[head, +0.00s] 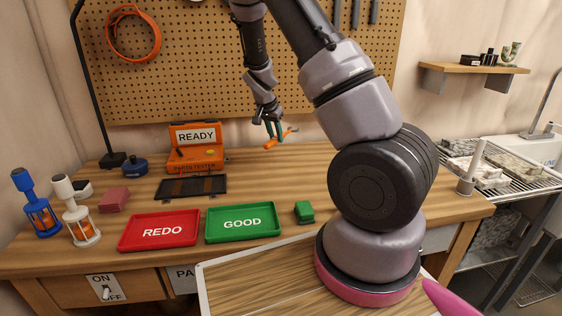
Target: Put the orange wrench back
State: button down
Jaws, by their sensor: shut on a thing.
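The wrench is a short orange shape sticking out on both sides of the fingers, tilted up to the right. From this view it appears above the back part of the workbench, in front of the pegboard's lower edge. I cannot tell its exact height above the bench. The pegboard (190,62) stands behind the bench. An orange ring-shaped item (157,41) hangs at its upper left, and several dark tools (355,13) hang at its upper right.
The orange parts tester (196,157) reads READY. The red REDO tray (133,241), green GOOD tray (213,231), dark tray (191,186) and green block (304,211) lie on the bench. Two timers (35,197) stand left. The back right bench has free room.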

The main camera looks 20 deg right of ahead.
aim_at(275, 163)
jog(key=shift+w+a+r+m, duration=0.3)
jog(key=shift+w+m, duration=0.1)
jog(key=shift+m, duration=0.2)
notch_tip(275, 163, down, 10)
jog(key=shift+a+r, duration=0.1)
jog(key=shift+r, duration=0.05)
jog(key=c, duration=0.7)
grip_release()
jog(key=shift+o, duration=0.2)
jog(key=s+a+r+y, duration=0.1)
jog(key=s+a+r, duration=0.15)
jog(key=r, duration=0.55)
jog(key=s+a+r+n+y, duration=0.1)
jog(key=s+r, duration=0.3)
jog(key=r, duration=0.3)
jog(key=s+a+r+y, duration=0.1)
jog(key=s+r+y, duration=0.15)
jog(key=r, duration=0.55)
jog(key=s+a+r+n+t, duration=0.1)
jog(key=s+r+n+t, duration=0.1)
jog(key=s+r, duration=0.6)
jog(key=s+a+r+n+t+y, duration=0.1)
jog(key=s+r+n, duration=0.3)
jog(key=s+r, duration=0.4)
jog(key=s+t, duration=0.1)
jog(key=s, duration=0.6)
jog(key=shift+a+r, duration=0.15)
jog(key=shift+a, duration=0.15)
